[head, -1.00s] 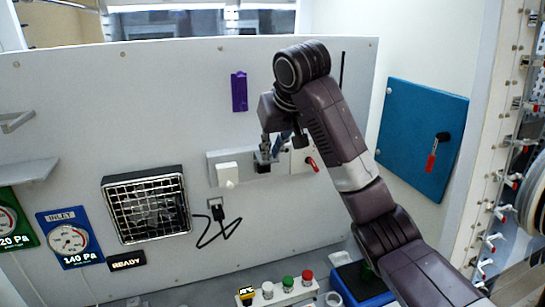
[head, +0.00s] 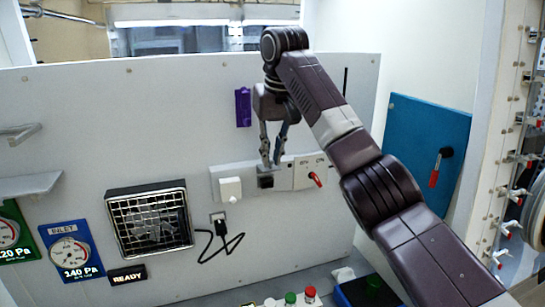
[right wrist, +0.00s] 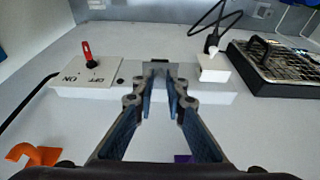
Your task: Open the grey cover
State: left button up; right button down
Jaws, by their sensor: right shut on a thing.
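A small grey cover (right wrist: 160,64) sits on a pale strip (right wrist: 215,94) fixed to the wall panel. In the head view it is a small dark grey piece (head: 266,181) between a white box and a switch plate. My right gripper (head: 272,164) comes from above with its fingertips at the cover. In the right wrist view its fingertips (right wrist: 161,78) close in on the cover's near part and hide some of it. I cannot tell exactly how far the cover is tilted. My left gripper is not in view.
A switch plate with a red lever (head: 316,179) is right of the cover; a white box (head: 230,189) is left. A black plug and cord (head: 221,228), a fan grille (head: 150,219) and a purple holder (head: 243,107) are on the panel. A blue door (head: 422,144) is right.

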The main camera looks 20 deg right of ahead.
jog(key=shift+w, duration=0.15)
dwell(0.7)
jog(key=c, duration=2.2)
grip_release()
jog(key=shift+c, duration=0.2)
jog(key=o, duration=0.3)
jog(key=shift+w, duration=0.2)
jog(key=shift+s+r, duration=0.1)
jog(key=shift+r, duration=0.05)
jog(key=v, duration=0.7)
jog(key=shift+r, duration=0.1)
